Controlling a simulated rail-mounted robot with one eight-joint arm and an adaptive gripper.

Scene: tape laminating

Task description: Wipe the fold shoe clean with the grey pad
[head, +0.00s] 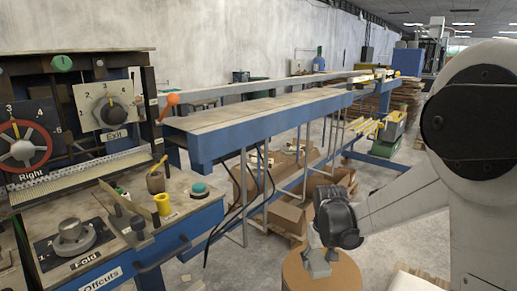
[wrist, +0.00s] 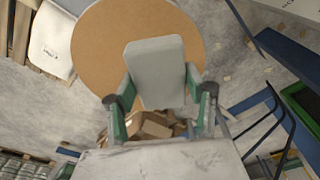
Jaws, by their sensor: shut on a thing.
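My gripper (head: 320,251) is shut on the grey pad (head: 318,266), low at the centre right of the head view. In the wrist view the pad (wrist: 155,72) is a flat grey block held between the two green-sided fingers of my gripper (wrist: 158,95). It is in front of a round brown top; I cannot tell whether it touches it. I cannot pick out the fold shoe for sure. A panel marked Fold, with a round metal knob (head: 73,237), is at the lower left of the head view, well away from my gripper.
The round brown top (head: 350,279) is under my gripper, with cardboard boxes (head: 287,218) on the floor behind. A long blue-edged bench (head: 250,120) runs to the back. The control station with dials (head: 107,108) and a yellow spool (head: 162,204) stands at left.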

